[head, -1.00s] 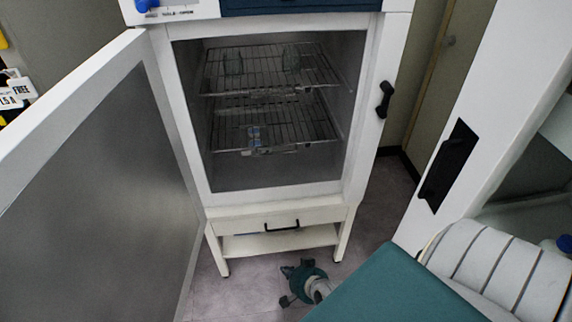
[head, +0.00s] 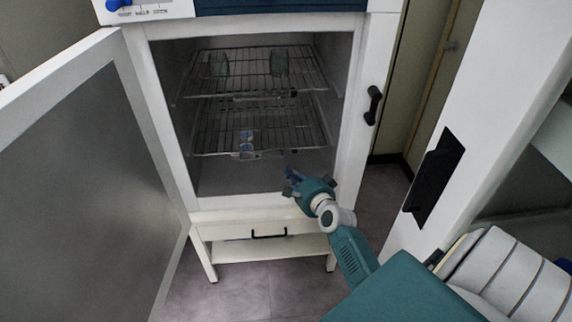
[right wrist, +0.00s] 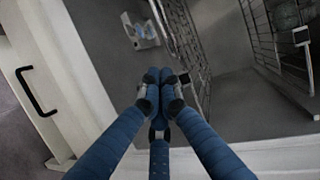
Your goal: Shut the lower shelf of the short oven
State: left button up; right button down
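The short oven (head: 160,100) stands open in the head view with two wire shelves inside. The lower shelf (head: 285,133) carries a small blue-and-white item (head: 246,140). I cannot tell how far this shelf is pulled out. The lower shelf (right wrist: 180,45) also shows in the right wrist view, beyond the fingertips. My right gripper (head: 294,182) is at the oven's opening, below and in front of the lower shelf's right part. In the right wrist view its fingertips (right wrist: 165,78) are together, with nothing seen between them. My left gripper is not in view.
The oven door (head: 90,190) hangs wide open on the left. The upper shelf (head: 250,70) holds two glass-like vessels. A closed drawer with a black handle (head: 269,235) is below the opening. A white cabinet (head: 470,90) stands close on the right.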

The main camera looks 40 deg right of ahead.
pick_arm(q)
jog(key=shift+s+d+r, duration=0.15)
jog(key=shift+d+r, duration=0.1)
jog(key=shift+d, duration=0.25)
pick_arm(e)
jog(key=w, duration=0.2)
jog(key=w+d, duration=0.1)
jog(key=w, duration=0.1)
jog(key=shift+r, duration=0.1)
jog(key=shift+a, duration=0.1)
